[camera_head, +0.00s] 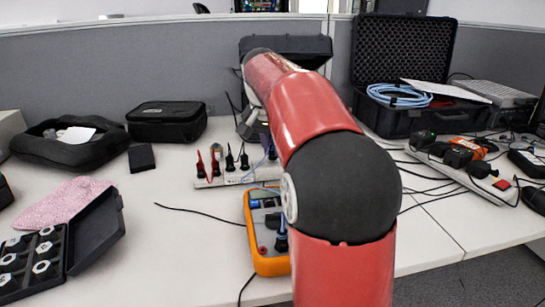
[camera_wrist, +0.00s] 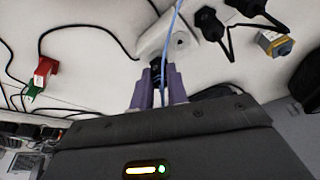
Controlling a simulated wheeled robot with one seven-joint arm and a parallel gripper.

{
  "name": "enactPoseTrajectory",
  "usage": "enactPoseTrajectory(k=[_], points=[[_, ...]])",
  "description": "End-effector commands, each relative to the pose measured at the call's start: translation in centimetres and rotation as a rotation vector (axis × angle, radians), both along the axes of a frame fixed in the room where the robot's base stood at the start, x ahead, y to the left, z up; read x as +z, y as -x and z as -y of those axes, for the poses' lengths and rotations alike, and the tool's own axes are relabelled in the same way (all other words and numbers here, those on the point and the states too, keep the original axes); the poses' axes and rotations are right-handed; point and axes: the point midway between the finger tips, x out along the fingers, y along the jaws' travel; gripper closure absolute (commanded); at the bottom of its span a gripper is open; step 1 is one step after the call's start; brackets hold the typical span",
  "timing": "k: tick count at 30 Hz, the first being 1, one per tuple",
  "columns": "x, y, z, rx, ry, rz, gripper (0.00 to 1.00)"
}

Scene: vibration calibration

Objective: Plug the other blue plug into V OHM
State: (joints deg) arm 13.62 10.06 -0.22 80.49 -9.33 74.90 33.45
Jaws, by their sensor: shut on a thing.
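The orange-framed multimeter (camera_head: 258,262) lies on the table in the head view, partly hidden behind my red arm. A dark blue plug (camera_head: 281,241) stands upright at its lower right; its exact jack is hard to read. In the wrist view, my gripper (camera_wrist: 158,88) has its purple fingers shut on a small dark plug (camera_wrist: 157,68), whose light blue cable (camera_wrist: 175,20) runs upward. A white holder (camera_wrist: 182,42) is right by the fingertips; I cannot tell whether the plug touches it. The V OHM label is not readable.
The white plug holder (camera_head: 204,184) carries red and black plugs. More black plugs (camera_wrist: 210,22) show in the wrist view. A power strip (camera_head: 455,172) with chargers is at right. A black case (camera_head: 167,120) and a hex-piece box (camera_head: 98,228) are at left.

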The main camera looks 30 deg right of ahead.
Motion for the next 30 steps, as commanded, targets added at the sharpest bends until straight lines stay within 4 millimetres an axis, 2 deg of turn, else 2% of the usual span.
enactPoseTrajectory(k=[25,30], points=[[0.5,0.0,0.0,-0.001,0.000,-0.001,1.00],[1.3,0.0,0.0,-0.001,0.000,0.000,1.00]])
